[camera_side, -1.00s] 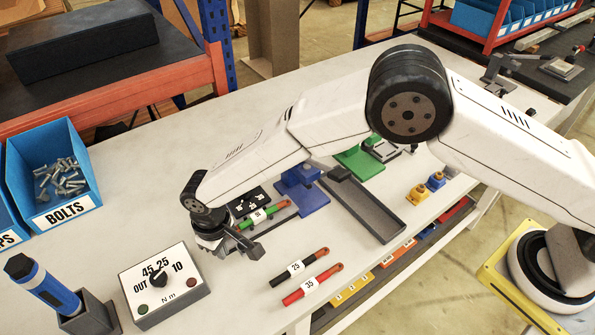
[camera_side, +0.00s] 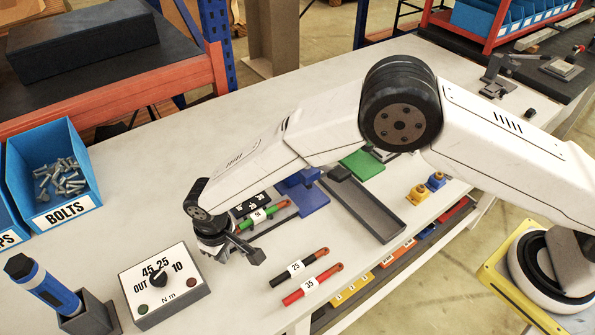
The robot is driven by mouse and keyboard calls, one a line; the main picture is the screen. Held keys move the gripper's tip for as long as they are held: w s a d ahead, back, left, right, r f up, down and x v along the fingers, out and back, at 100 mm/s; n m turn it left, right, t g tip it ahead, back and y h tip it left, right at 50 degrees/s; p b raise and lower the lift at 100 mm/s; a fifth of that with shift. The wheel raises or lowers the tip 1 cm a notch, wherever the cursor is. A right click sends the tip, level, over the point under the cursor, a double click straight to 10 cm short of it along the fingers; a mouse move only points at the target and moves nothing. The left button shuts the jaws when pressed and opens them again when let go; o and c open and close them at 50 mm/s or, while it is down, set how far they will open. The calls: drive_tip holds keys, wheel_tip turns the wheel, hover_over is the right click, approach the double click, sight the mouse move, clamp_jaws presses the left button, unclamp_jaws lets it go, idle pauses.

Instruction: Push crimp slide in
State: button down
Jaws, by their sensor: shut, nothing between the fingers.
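My gripper (camera_side: 243,251) is shut and empty, low over the bench. It is just in front of a green and red handle (camera_side: 262,216) with a white label. That handle lies beside a black plate with white markings (camera_side: 251,205). A blue block (camera_side: 303,190) stands right of the plate, partly behind my arm. A long grey channel (camera_side: 372,211) with a dark block (camera_side: 340,173) at its far end lies further right. I cannot tell which part is the crimp slide. I cannot tell whether the gripper touches anything.
A torque dial box (camera_side: 180,290) stands left of my gripper. A black handle (camera_side: 290,270) and a red handle (camera_side: 305,291) lie to its right. A blue bolt bin (camera_side: 60,210) and a blue tool in a holder (camera_side: 88,318) are at left. The bench behind the dial box is clear.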

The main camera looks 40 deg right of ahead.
drive_tip(key=shift+d, duration=4.8)
drive_tip(key=shift+a+r, duration=0.15)
drive_tip(key=shift+r, duration=0.05)
drive_tip(key=shift+a+r, duration=0.65)
drive_tip(key=shift+r, duration=0.15)
drive_tip(key=shift+r, duration=0.1)
drive_tip(key=shift+r, duration=2.45)
drive_tip(key=shift+r, duration=0.1)
wheel_tip(320, 180, up, 8)
hover_over(256, 229)
drive_tip(key=s+a, duration=0.2)
drive_tip(key=s, duration=0.1)
drive_tip(key=shift+s+d+f, duration=0.15)
drive_tip(key=shift+d+f, duration=0.05)
drive_tip(key=shift+d, duration=0.05)
